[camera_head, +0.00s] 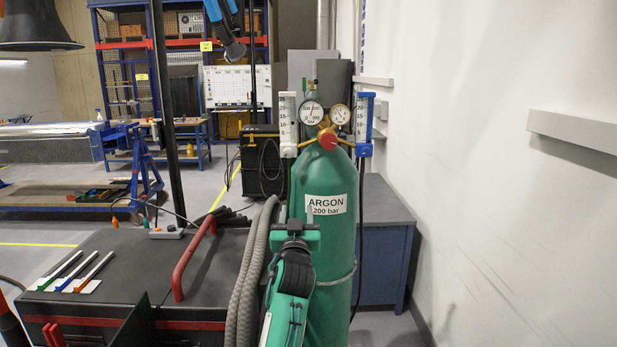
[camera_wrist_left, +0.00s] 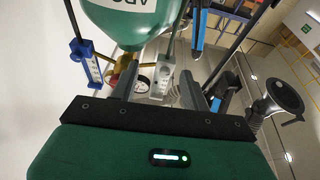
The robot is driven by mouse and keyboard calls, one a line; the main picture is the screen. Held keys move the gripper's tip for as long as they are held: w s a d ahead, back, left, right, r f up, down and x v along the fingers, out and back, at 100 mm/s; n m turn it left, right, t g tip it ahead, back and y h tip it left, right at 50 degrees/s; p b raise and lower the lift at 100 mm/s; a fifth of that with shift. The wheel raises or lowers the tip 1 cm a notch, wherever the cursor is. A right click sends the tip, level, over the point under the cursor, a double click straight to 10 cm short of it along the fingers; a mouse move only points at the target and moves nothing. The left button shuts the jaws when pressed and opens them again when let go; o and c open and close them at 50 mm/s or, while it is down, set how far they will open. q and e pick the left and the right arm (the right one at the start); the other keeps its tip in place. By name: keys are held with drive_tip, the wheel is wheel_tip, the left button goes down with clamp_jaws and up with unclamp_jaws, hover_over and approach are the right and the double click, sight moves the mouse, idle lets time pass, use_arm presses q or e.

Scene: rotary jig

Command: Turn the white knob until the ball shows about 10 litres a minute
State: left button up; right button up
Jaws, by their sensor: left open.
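The white flowmeter (camera_head: 288,122), with a clear scaled tube, stands left of the gauges on the green argon cylinder (camera_head: 325,255); it also shows in the left wrist view (camera_wrist_left: 160,86). The white knob (camera_head: 289,150) appears to be at its lower end, small and not clearly separable. The ball and its reading are too small to tell. My left gripper (camera_head: 297,213) is in front of the cylinder in the head view, below the flowmeter. In the left wrist view its dark fingers (camera_wrist_left: 158,78) are apart, with the white flowmeter showing between them, nothing held. My right gripper is not in view.
A blue flowmeter (camera_head: 364,124) stands right of the two gauges (camera_head: 312,112). A red valve handwheel (camera_head: 330,141) is between the flowmeters. Grey hoses (camera_head: 248,270) and a black bench top (camera_head: 110,250) lie left; a wall (camera_head: 500,200) is right.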

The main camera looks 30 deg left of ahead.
use_arm(q)
drive_tip(key=n+y, duration=0.2)
approach(288, 155)
drive_tip(key=shift+h, duration=0.3)
drive_tip(key=p+x, duration=0.2)
drive_tip(key=x, duration=0.1)
drive_tip(key=p+x, duration=0.3)
drive_tip(key=x, duration=0.1)
drive_tip(key=shift+w+a+r, duration=0.1)
drive_tip(key=shift+a+r, duration=0.05)
drive_tip(key=shift+r, duration=0.15)
drive_tip(key=shift+w+a+r, duration=0.1)
drive_tip(key=shift+w+a, duration=0.15)
drive_tip(key=shift+w, duration=0.15)
drive_tip(key=c, duration=1)
drive_tip(key=shift+r+m+t+h+p, duration=0.1)
drive_tip(key=shift+m+t+h+p, duration=0.2)
drive_tip(key=shift+m+p, duration=0.7)
drive_tip(key=shift+s+m+h, duration=0.1)
drive_tip(key=shift+m+h, duration=0.2)
drive_tip(key=shift+m, duration=0.6)
drive_tip(key=shift+a+t, duration=0.1)
drive_tip(key=shift+t, duration=0.2)
